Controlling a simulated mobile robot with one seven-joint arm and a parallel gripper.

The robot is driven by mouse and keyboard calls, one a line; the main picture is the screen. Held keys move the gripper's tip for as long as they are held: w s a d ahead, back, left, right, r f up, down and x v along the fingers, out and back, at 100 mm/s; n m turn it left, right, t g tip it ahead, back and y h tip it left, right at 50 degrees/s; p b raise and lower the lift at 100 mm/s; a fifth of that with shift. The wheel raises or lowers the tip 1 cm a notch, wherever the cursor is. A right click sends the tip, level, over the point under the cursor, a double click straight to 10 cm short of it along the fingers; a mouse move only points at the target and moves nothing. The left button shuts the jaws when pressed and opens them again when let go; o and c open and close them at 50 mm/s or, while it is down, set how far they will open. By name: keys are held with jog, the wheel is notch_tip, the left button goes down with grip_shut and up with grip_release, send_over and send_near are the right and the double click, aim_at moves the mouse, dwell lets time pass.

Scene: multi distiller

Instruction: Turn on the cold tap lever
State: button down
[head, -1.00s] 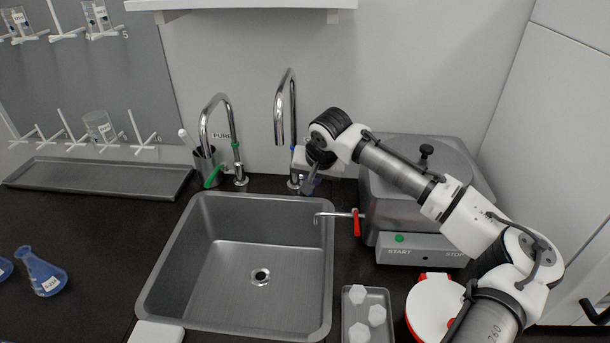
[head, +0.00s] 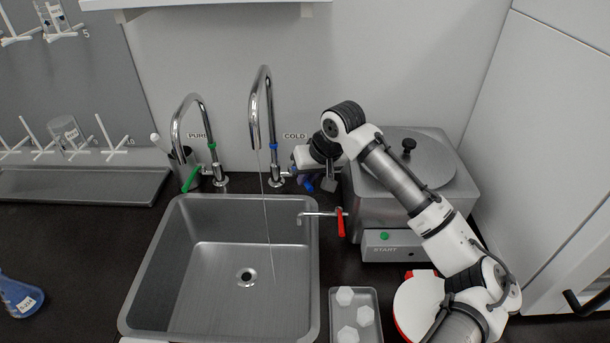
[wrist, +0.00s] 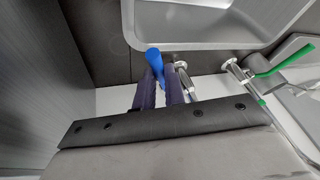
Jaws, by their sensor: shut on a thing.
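The cold tap is a chrome gooseneck with a blue ring (head: 273,146), behind the sink (head: 309,270) and left of the COLD label. A thin stream of water (head: 267,225) runs from its spout into the sink. Its blue lever (head: 308,187) points right, towards my gripper (head: 300,181). In the wrist view the blue lever (wrist: 154,60) lies at the two dark purple fingers of my gripper (wrist: 162,76), which are shut on it. The fingers partly hide the lever, and my wrist hides some of the area in the head view.
The pure tap (head: 209,150) with a green lever (head: 190,180) stands to the left. A grey distiller (head: 445,200) stands close on the right, with a small red-levered outlet (head: 340,222) over the sink's edge. A tray of white pieces (head: 371,297) lies in front.

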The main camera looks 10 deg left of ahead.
jog(key=c, duration=1.5)
grip_release()
jog(key=b+v, duration=0.2)
jog(key=v, duration=1.2)
jog(key=shift+b, duration=0.35)
